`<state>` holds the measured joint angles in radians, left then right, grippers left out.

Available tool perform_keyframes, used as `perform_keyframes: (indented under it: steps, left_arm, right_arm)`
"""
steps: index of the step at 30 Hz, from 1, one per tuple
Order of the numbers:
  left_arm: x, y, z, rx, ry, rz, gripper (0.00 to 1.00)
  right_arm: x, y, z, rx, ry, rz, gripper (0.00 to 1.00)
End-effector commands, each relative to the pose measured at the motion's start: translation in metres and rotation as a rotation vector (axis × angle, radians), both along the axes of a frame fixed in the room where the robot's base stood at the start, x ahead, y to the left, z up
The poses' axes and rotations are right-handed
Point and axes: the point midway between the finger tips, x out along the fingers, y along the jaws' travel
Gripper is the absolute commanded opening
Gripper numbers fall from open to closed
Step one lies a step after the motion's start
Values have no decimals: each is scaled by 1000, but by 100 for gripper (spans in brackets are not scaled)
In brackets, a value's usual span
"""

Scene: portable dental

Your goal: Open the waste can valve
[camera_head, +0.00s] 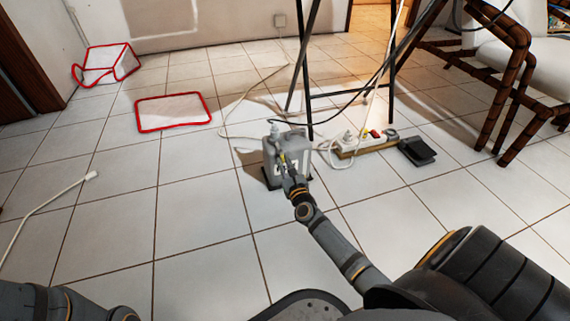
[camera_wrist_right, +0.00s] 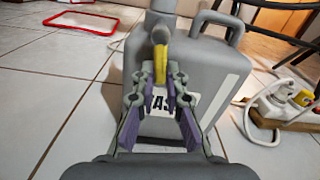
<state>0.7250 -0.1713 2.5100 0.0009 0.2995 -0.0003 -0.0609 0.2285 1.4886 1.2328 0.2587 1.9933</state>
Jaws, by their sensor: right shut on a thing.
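The waste can (camera_head: 270,154) is a grey jerrycan on the tiled floor, upright, with a white label; it fills the middle of the right wrist view (camera_wrist_right: 208,63). A yellow valve lever (camera_wrist_right: 161,60) sits at the grey spout on the can's near top. My right gripper (camera_head: 287,172) reaches the can from the front. In the right wrist view its fingertips (camera_wrist_right: 158,76) are shut on the valve lever, in front of the label. The fingers hide part of the lever and label. My left gripper is out of view; only part of that arm shows at bottom left.
A power strip (camera_head: 362,142) with plugs and a dark pedal (camera_head: 416,151) lie right of the can. Black stand legs (camera_head: 307,90) rise behind it. A white cable (camera_head: 45,204) lies at left. A red-edged frame (camera_head: 172,111) lies on the floor. Floor left of the can is clear.

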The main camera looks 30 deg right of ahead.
Motion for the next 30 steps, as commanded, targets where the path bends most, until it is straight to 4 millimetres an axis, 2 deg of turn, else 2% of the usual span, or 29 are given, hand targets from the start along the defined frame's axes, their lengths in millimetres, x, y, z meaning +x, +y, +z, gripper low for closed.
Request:
perform_keyframes:
  steps: [9,10,14,15,24,26,30]
  left_arm:
    - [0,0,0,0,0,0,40]
    - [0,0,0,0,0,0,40]
    - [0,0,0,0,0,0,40]
    - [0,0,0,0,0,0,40]
    - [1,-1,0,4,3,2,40]
    - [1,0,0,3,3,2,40]
    - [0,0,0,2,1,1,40]
  right_arm:
    - [-1,1,-1,5,2,1,0]
    - [-1,1,-1,5,2,1,16]
    - [0,1,-1,3,1,1,33]
    - [0,1,-1,3,1,1,35]
    - [-3,1,-1,2,1,1,35]
    - [-10,2,-2,3,3,1,35]
    - [-39,10,-3,3,5,2,35]
